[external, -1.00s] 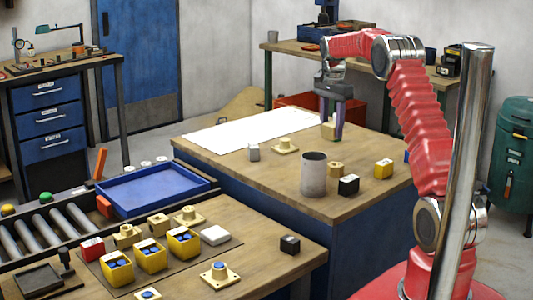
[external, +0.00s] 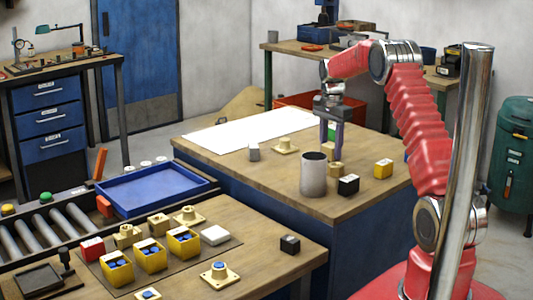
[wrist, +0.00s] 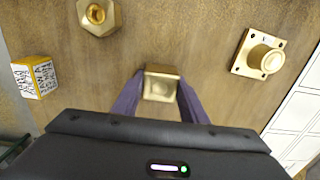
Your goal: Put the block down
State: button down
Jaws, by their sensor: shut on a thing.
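The brass block (wrist: 161,84) is between the two purple fingers of my gripper (wrist: 160,95) in the wrist view. Its square face is towards the camera. In the external view my gripper (external: 331,151) points straight down, low over the middle table, just behind the grey cylinder. The block is mostly hidden there by the fingers and the cylinder. I cannot tell whether its underside touches the wood.
The grey cylinder (external: 313,174), a brass hex part (external: 336,169), a black box (external: 348,185) and a yellow box (external: 383,169) stand close by. A brass flange (external: 286,146) and small grey block (external: 253,152) are left. Bare wood lies at the front left (external: 235,165).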

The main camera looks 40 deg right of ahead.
aim_at(331, 145)
dwell(0.3)
jog(key=c, duration=1.1)
grip_release()
jog(key=shift+f, duration=0.1)
notch_tip(331, 145, up, 12)
jog(key=shift+r, duration=0.1)
